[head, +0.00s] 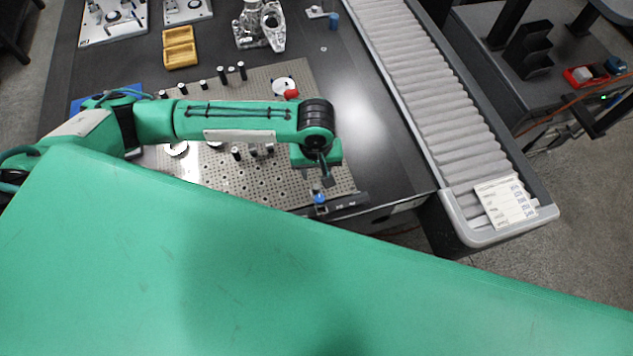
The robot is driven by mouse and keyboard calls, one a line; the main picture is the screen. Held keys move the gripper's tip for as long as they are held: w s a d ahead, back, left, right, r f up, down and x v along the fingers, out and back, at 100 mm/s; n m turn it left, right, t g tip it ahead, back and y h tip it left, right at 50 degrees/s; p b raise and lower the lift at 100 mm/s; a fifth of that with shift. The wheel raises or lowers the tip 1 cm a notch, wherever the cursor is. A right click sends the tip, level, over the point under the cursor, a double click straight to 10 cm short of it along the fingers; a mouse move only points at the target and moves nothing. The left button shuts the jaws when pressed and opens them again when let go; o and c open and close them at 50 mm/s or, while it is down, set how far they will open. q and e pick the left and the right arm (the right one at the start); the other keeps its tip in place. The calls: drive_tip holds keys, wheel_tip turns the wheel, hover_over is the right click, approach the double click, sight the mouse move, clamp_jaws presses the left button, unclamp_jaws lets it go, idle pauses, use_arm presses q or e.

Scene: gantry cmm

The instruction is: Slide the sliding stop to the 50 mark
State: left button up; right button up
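A small blue piece (319,197), which looks like the sliding stop, sits on a dark rail (350,200) along the front right edge of the perforated plate. No scale marks or 50 mark can be read at this size. My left gripper (326,177) points down just above the blue piece. Its dark fingers look narrow and overlap in this view, so I cannot tell whether they are open or shut, or whether they touch the piece. My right gripper is not in view. A large green surface in front hides the near side of the bench.
The perforated plate (275,185) carries several black-topped posts and a red knob (291,94). A yellow tray (179,47) and a metal casting (262,25) stand farther back. A ribbed conveyor (425,80) with a paper label (505,202) runs along the right. The dark bench (370,120) is clear beside it.

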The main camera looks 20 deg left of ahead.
sight(316, 187)
use_arm(q)
wheel_tip(316, 187, down, 9)
drive_tip(key=shift+r+p, duration=0.1)
drive_tip(key=shift+p, duration=0.25)
clamp_jaws()
